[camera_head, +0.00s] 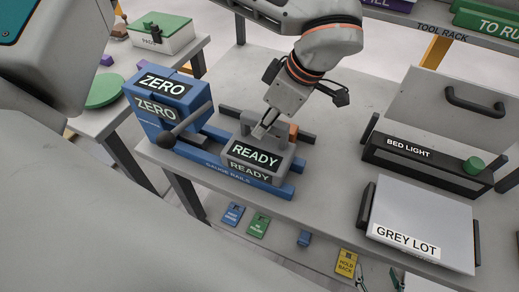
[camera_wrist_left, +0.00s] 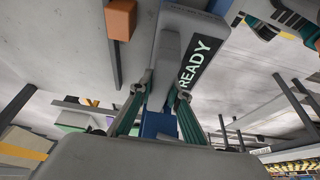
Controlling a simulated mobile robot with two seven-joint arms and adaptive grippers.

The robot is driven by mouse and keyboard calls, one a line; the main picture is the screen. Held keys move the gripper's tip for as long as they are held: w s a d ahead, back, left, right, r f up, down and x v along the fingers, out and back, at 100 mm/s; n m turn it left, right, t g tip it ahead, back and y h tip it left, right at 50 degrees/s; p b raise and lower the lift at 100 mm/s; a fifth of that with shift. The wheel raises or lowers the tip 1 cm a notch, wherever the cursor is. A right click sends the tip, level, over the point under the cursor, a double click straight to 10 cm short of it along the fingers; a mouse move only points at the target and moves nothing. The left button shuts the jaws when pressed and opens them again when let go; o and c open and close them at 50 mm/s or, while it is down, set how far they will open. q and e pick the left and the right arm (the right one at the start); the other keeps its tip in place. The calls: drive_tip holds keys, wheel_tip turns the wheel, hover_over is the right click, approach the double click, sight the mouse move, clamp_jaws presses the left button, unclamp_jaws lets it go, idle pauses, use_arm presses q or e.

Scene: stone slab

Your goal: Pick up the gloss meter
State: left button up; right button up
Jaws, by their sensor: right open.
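The gloss meter (camera_head: 259,150) is a grey block with a handle on top and black READY labels. It stands at the front of the blue gauge rails (camera_head: 228,173); I cannot tell whether its underside touches them. My left gripper (camera_head: 265,127) reaches down to its handle from above. In the left wrist view, the fingertips (camera_wrist_left: 162,86) lie on both sides of the meter's grey handle (camera_wrist_left: 168,55) and appear closed on it. My right gripper (camera_head: 379,281) shows only fingertips at the bottom edge, apart and empty.
A blue ZERO block (camera_head: 166,98) with a dark ball-ended lever stands left of the meter. An orange block (camera_head: 293,131) is close behind it. The BED LIGHT unit (camera_head: 426,165) and GREY LOT tray (camera_head: 425,215) stand to the right. Slab space between meter and tray is clear.

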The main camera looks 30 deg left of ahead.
use_arm(q)
clamp_jaws()
drive_tip(key=shift+r, duration=0.45)
wheel_tip(320, 180, up, 19)
drive_tip(key=p, duration=0.1)
drive_tip(key=shift+p, duration=0.35)
use_arm(e)
wheel_tip(320, 180, up, 2)
drive_tip(key=shift+w, duration=0.15)
use_arm(q)
drive_tip(key=shift+d, duration=0.1)
use_arm(e)
drive_tip(key=shift+d, duration=0.1)
